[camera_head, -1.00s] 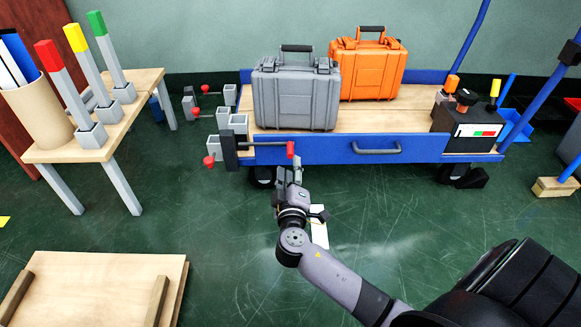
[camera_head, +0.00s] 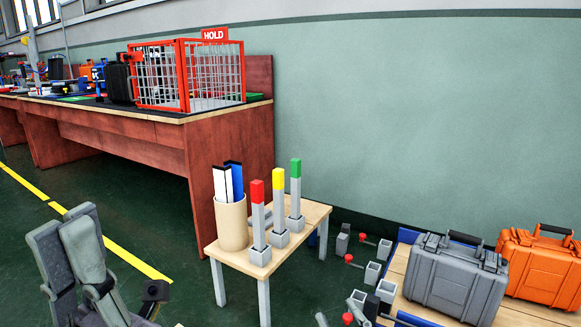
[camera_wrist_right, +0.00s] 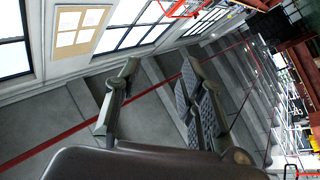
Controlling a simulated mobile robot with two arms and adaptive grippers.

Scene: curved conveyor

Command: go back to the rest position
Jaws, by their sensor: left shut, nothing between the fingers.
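My left gripper (camera_head: 66,235) is at the lower left of the head view, grey fingers pointing up. It is shut with nothing held, in the air over the green floor, left of the small wooden table and clear of it. My right gripper (camera_wrist_right: 160,92) shows in the right wrist view. Its two fingers stand wide apart with nothing between them, over a grey floor with windows beyond. It is not clearly seen in the head view.
A small table (camera_head: 307,222) holds a cup of folders and red, yellow and green posts. The cart (camera_head: 403,262) at lower right carries a grey case (camera_head: 455,279) and an orange case (camera_head: 538,266). A long bench (camera_head: 225,170) with a red HOLD cage stands behind. Floor at left is clear.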

